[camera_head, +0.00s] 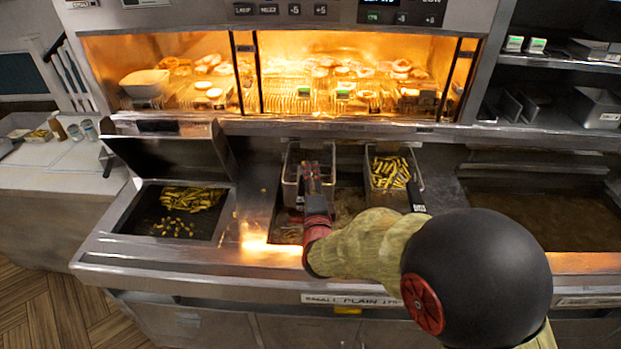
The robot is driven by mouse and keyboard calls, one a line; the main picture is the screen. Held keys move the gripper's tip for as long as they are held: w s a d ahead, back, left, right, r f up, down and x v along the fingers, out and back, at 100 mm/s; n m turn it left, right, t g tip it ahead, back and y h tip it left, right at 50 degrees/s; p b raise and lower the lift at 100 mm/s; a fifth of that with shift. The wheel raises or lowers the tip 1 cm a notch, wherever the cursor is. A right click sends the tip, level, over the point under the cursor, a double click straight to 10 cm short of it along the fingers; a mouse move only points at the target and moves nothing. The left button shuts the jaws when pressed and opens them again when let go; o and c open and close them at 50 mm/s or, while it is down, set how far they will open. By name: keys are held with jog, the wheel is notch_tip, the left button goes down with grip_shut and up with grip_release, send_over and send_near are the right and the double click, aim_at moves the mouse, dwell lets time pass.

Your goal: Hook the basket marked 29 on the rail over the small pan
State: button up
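Two wire baskets stand side by side at the middle fryer. The left basket (292,172) looks empty, and my gripper (312,176) is over its middle and front. The gripper hides that basket's handle, and I cannot tell whether the fingers are closed on it. The right basket (373,178) holds fries, and its black handle (416,197) points to the front with a small pale label. No number 29 is legible on either basket. Pan oil (350,200) shows between and below the baskets, partly behind my arm. The rail is not clearly distinguishable.
A dump tray (135,215) with fries and small pieces lies to the left, with a raised metal panel behind it. A wide oil pan (560,215) is at the right. A lit warming shelf (300,112) with food runs behind. The counter's front edge (180,255) is clear.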

jog(key=s+d, duration=0.1)
jog(key=s, duration=1.1)
jog(key=shift+d, duration=0.2)
jog(key=shift+w+r, duration=0.1)
jog(key=shift+r, duration=0.05)
jog(key=s+d+r+n+g+h+b, duration=0.1)
jog(key=s+d+n+g, duration=0.5)
jog(key=s, duration=0.7)
jog(key=s+d+r+n+g+h+b, duration=0.1)
jog(key=s+d+n+g, duration=0.5)
jog(key=s+d+n, duration=0.4)
jog(key=s+d, duration=0.3)
jog(key=shift+s+d+n+b, duration=0.15)
jog(key=shift+n+b, duration=0.2)
jog(key=shift+n, duration=0.05)
